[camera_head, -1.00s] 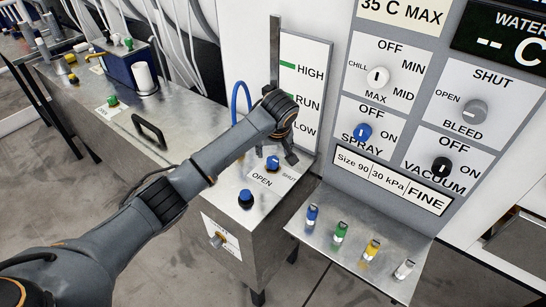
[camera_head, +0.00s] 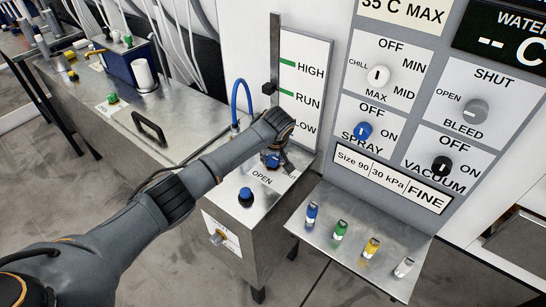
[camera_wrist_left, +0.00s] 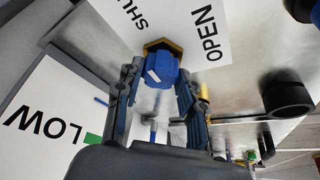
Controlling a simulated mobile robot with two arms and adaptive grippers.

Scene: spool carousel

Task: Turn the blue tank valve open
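The blue tank valve (camera_head: 271,161) is a blue knob on the steel tank top, beside a white label reading OPEN and SHUT. In the left wrist view, the valve (camera_wrist_left: 160,66) has a white mark and a yellowish base. My left gripper (camera_head: 277,160) reaches down over it from above. In the wrist view the left gripper's fingers (camera_wrist_left: 158,82) stand on either side of the knob, with what looks like a small gap. They are open, not clearly touching it. In the head view the fingers partly hide the valve. My right gripper is in neither view.
A second, dark-based blue knob (camera_head: 246,197) stands nearer on the tank. A blue hose (camera_head: 236,98) rises behind. The level gauge (camera_head: 303,90) and control panel (camera_head: 398,55) stand close on the right. A shelf (camera_head: 330,262) holds several coloured vials.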

